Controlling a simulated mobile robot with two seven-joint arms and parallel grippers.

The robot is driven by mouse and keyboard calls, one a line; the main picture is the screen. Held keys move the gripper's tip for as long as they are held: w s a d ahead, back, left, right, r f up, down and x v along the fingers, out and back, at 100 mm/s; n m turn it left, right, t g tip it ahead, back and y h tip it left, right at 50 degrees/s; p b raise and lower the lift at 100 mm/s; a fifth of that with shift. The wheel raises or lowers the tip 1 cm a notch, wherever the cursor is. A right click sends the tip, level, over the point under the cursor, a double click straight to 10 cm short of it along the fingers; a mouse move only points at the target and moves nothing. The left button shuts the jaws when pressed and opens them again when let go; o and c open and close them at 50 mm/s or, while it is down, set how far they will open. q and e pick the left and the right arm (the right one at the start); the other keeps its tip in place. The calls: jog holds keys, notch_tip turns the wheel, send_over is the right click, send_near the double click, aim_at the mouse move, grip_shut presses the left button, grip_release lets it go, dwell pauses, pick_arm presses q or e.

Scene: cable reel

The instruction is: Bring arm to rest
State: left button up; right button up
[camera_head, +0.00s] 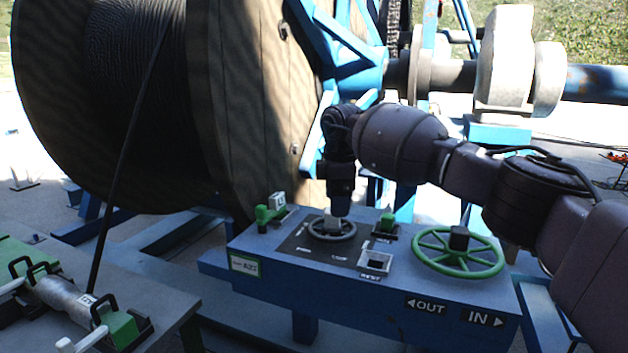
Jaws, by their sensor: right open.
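My right arm comes in from the right and bends down over the blue control box (370,290). My right gripper (333,218) points down at the small grey handwheel (332,230) on the box's dark panel. Its fingertips are at or just above the wheel's hub; I cannot tell whether they touch it. The finger gap is too small to make out, but the jaws are open. My left gripper does not show.
A green handwheel (457,252) and green switches (270,210) sit on the same box. A large cable reel (250,100) stands behind. A cable runs down to a bench (150,290) with clamps at the lower left. Blue machine frame (360,75) rises behind my arm.

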jog(key=w+a+r+n+t+y, duration=0.1)
jog(key=a+r+n+y, duration=0.2)
jog(key=a+n+y, duration=0.35)
jog(key=s+a+r+n+t+y, duration=0.1)
jog(key=s+a+r+n+y, duration=0.25)
jog(key=a+y, duration=0.3)
jog(key=s+a+r+n+y, duration=0.3)
jog(key=s+a+r+y, duration=0.15)
jog(key=a, duration=0.35)
jog(key=s+d+f+m+t+h, duration=0.3)
jog(key=d+f+m+t+h, duration=1.05)
jog(key=d+f+m, duration=1.1)
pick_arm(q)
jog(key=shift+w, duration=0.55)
pick_arm(e)
jog(key=s+d+f+m+g+h, duration=0.2)
jog(key=s+d+f, duration=0.7)
jog(key=s+f, duration=0.5)
jog(key=s+d+f+m+g+h, duration=0.2)
jog(key=s+d+f+m, duration=0.2)
jog(key=s+d+f, duration=0.6)
jog(key=s+f, duration=0.4)
jog(key=s, duration=0.1)
jog(key=shift+s+h, duration=0.25)
jog(key=shift+h, duration=0.05)
